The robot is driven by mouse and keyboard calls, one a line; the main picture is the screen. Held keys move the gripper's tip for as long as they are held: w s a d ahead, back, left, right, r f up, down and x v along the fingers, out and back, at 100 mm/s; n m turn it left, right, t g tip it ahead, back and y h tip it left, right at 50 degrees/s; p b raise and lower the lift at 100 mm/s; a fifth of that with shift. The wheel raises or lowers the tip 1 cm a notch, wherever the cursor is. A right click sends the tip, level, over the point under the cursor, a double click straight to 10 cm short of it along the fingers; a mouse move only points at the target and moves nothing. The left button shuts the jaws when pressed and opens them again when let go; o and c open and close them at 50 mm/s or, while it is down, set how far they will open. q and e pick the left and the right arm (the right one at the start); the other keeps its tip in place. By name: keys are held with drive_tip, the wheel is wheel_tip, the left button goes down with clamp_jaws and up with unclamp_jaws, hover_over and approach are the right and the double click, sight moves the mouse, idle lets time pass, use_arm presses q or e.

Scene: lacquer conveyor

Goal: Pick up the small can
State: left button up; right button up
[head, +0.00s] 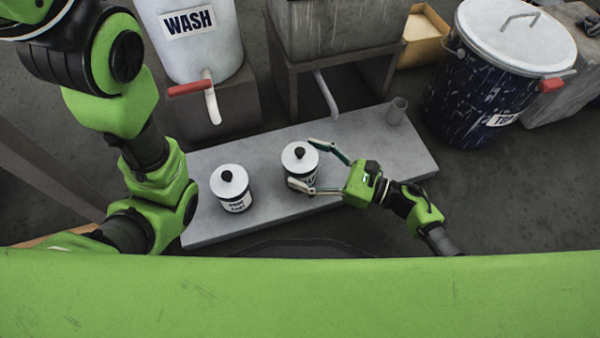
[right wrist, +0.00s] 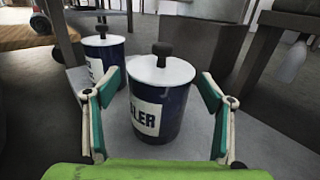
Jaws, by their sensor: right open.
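Two dark cans with white lids and black knobs stand upright on a grey slab. The right can (head: 299,158) is between the open fingers of my right gripper (head: 302,164), which reaches in from the right. In the right wrist view this can (right wrist: 160,108), its label ending in "LER", stands between the spread fingers, with gaps visible on both sides. The left can (head: 232,190) stands apart from the gripper and also shows behind in the wrist view (right wrist: 103,55). The cans look close in size. My left arm shows at the left; its gripper is out of view.
The grey slab (head: 400,165) has free room at its right, with a small clear cup (head: 397,110) at its back edge. A "WASH" tank (head: 200,50) and a grey tank (head: 335,30) with spouts stand behind. A dark lidded drum (head: 480,95) stands back right.

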drive_tip(key=shift+x, duration=1.15)
drive_tip(key=c, duration=1.8)
drive_tip(key=shift+r, duration=0.1)
drive_tip(key=shift+c, duration=1.4)
